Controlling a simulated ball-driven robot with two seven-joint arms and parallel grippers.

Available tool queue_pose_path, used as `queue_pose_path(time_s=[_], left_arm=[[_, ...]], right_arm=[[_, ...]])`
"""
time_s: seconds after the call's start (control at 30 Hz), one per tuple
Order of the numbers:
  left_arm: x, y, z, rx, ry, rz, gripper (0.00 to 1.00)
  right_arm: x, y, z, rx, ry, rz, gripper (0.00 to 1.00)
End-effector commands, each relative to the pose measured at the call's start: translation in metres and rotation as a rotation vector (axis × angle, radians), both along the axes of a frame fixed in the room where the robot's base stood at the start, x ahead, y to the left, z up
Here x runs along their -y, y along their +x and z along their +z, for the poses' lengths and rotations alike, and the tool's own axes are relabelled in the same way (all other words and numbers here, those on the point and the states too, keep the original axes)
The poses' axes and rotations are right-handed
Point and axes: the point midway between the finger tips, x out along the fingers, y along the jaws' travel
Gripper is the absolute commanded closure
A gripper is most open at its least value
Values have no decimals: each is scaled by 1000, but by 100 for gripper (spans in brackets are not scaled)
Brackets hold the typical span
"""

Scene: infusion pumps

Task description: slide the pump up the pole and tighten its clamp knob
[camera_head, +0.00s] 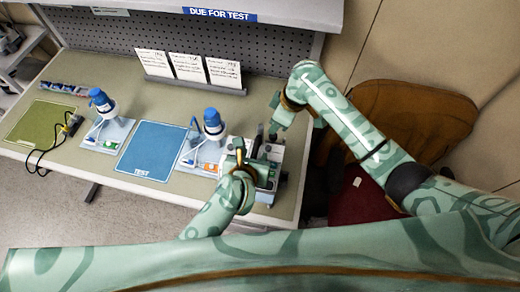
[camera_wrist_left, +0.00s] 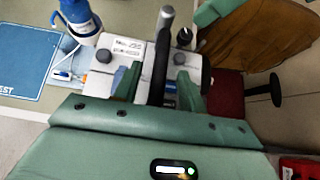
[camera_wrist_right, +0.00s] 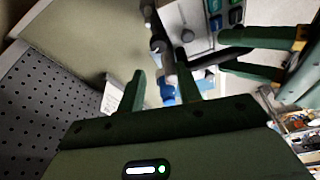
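The pump (camera_head: 268,152) is a pale grey unit at the bench's right end. A dark bar or pole (camera_wrist_left: 163,50) rises beside the label. My left gripper (camera_wrist_left: 158,84) is open, its fingers on either side of this bar; contact is unclear. My right gripper (camera_wrist_right: 160,82) is open beyond the pump, fingers apart.
The bench holds a blue TEST mat (camera_head: 152,150), a green mat (camera_head: 40,122), two blue-topped bottles (camera_head: 102,102) (camera_head: 213,124) on pale trays and a card rack (camera_head: 190,82). A perforated panel (camera_head: 160,40) stands behind.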

Motion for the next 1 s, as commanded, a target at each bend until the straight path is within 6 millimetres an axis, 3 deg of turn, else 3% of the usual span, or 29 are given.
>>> queue_pose_path(time_s=[0.37, 0.8, 1.0], left_arm=[[-3, -7, 4, -3, 3, 0, 58], [-25, -77, 61, -4, 0, 0, 58], [-30, -90, 72, -2, 2, 0, 58]], right_arm=[[0, 0, 2, 0, 0, 0, 65], [0, 0, 5, 0, 0, 0, 65], [0, 0, 5, 0, 0, 0, 65]])
